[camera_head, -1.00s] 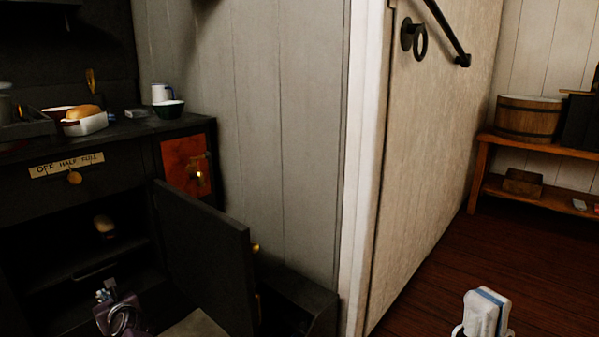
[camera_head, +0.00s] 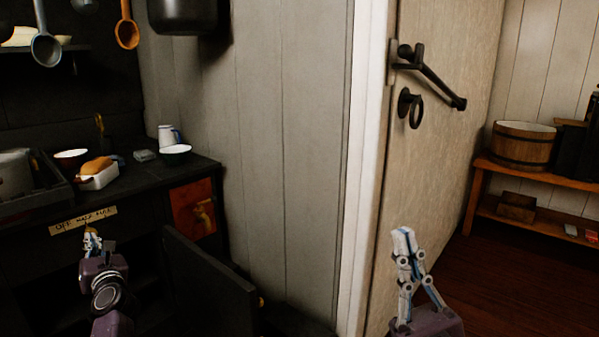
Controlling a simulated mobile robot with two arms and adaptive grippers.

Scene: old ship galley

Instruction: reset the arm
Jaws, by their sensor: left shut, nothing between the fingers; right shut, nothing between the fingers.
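My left gripper (camera_head: 92,240) is at the lower left, in front of the dark stove (camera_head: 130,222) and just under its paper label. Its fingers are small in the picture and appear shut and empty. My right gripper (camera_head: 403,238) points up at the lower middle right, in front of the pale door (camera_head: 440,170). Its white and blue fingers are together with nothing between them. Both grippers look apart from the things around them.
An open dark oven door (camera_head: 210,285) juts out right of my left arm. A loaf (camera_head: 97,166) in a white dish, a bowl (camera_head: 175,154) and a mug (camera_head: 168,135) stand on the stove top. A wooden tub (camera_head: 522,147) sits on a bench (camera_head: 480,178) at the right.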

